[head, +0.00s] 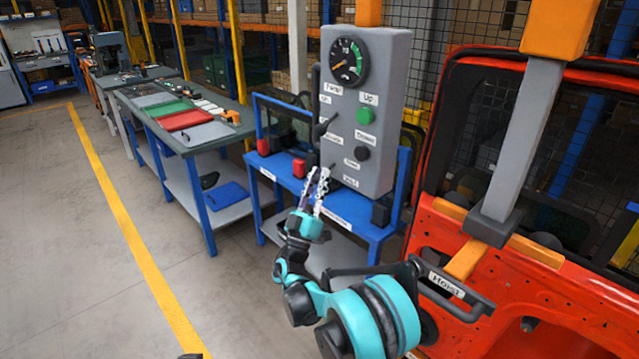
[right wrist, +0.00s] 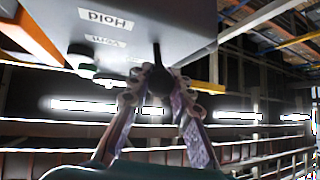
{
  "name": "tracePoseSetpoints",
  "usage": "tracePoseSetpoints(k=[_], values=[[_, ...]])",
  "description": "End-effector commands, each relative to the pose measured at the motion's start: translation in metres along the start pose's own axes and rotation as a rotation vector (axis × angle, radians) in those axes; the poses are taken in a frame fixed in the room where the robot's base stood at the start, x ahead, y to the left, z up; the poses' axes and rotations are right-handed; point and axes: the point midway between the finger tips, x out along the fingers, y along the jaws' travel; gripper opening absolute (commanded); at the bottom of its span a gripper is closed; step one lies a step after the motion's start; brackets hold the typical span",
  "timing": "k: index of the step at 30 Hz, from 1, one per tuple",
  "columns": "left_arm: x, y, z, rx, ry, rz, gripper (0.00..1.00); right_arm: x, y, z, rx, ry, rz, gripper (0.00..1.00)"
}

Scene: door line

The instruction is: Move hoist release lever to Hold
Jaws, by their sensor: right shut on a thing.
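The grey hoist control box (head: 385,85) stands at the middle right, with a dial, a green button and a black button on its front. A small black lever (right wrist: 157,75) sticks out from the box in the right wrist view. My right gripper (head: 319,178) is at the lower left of the box front; in the right wrist view its fingers (right wrist: 158,90) are closed around the lever's dark knob. A "Hold" label (right wrist: 105,20) shows upside down on the box, to the left of the lever. In the head view the gripped lever is mostly hidden by the fingers.
A blue stand (head: 345,208) with small red items is behind and below my right gripper. A long workbench (head: 205,135) stands left; the floor there is clear.

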Motion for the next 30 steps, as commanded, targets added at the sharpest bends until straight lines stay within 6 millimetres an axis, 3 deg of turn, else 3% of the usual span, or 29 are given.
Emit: tracePoseSetpoints(k=[16, 17, 19, 30], values=[[0.0028, 0.0, 0.0019, 0.0, 0.0, 0.0, 0.37, -0.0006, -0.0002, 0.0017, -0.006, 0.025, 0.002, 0.0], [0.0028, 0.0, 0.002, 0.0, 0.0, 0.0, 0.37, -0.0006, -0.0002, 0.0016, -0.006, 0.025, 0.002, 0.25], [0.0028, 0.0, 0.002, 0.0, 0.0, 0.0, 0.37, -0.0006, -0.0002, 0.0016, -0.006, 0.025, 0.002, 0.42], [0.0027, 0.0, 0.002, 0.0, 0.0, 0.0, 0.37, -0.0052, -0.0006, 0.0015, -0.005, 0.025, 0.002, 0.42]])
